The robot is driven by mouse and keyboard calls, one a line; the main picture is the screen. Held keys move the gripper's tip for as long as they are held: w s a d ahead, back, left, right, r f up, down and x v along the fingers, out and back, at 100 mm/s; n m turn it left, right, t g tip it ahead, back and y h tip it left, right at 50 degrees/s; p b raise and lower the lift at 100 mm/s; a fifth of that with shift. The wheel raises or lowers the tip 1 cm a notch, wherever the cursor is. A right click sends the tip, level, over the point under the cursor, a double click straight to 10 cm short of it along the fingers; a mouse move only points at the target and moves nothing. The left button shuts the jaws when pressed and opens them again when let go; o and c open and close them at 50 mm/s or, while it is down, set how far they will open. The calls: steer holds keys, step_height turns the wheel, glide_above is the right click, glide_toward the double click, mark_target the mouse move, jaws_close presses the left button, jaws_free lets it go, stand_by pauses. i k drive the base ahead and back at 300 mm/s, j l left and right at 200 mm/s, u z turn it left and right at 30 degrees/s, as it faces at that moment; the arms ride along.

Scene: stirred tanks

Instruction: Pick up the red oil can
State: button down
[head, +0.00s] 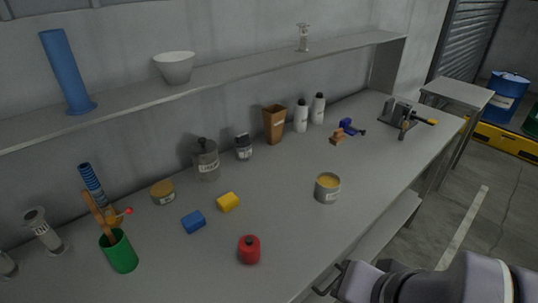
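A small red can (249,251), with a darker top, stands upright on the grey workbench (290,240) near its front edge. I take it to be the red oil can; no spout can be made out. My gripper (326,278) is at the lower right, by the bench's front edge and to the right of the red can, clear of it. Its two dark fingers look spread apart, with nothing visible between them.
A yellow block (228,202) and a blue block (193,222) lie behind the can. An open tin (327,188) stands to the right, a green cup (120,252) with tools to the left. A shelf (240,72) runs above the back. Bench around the can is clear.

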mark_target(249, 244)
steer(key=i+l+u, duration=0.15)
steer(key=u, duration=0.25)
steer(key=i+l+u, duration=0.25)
steer(key=u, duration=0.15)
steer(key=i+l+u, duration=0.15)
steer(key=l+u, duration=0.25)
steer(key=i+l+u, duration=0.1)
steer(key=l+u, duration=0.15)
steer(key=u, duration=0.15)
